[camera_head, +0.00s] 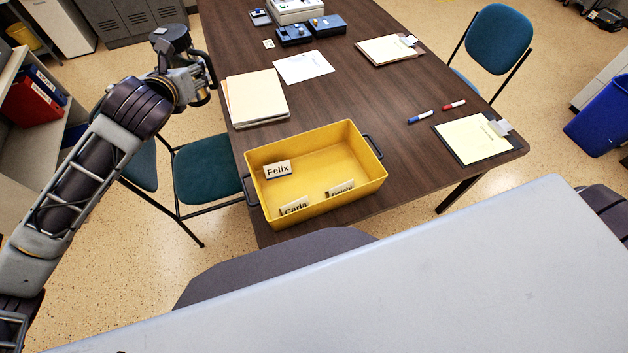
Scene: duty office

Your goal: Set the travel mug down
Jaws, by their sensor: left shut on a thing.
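My left gripper (190,82) is at the upper left, over the floor beside the table's left edge and near the green chair. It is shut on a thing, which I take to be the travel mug. The mug's outline is hard to tell from the dark parts of the gripper and wrist, so its tilt is unclear. No travel mug stands on the brown table (350,95). My right gripper is out of view.
A yellow tray (262,203) with name cards stands at the table's near end. Folders (256,98), a paper sheet (303,67), clipboards (465,140), markers (420,117) and blue devices (294,36) lie around it. The table's middle is clear. A green chair (207,168) stands at the left.

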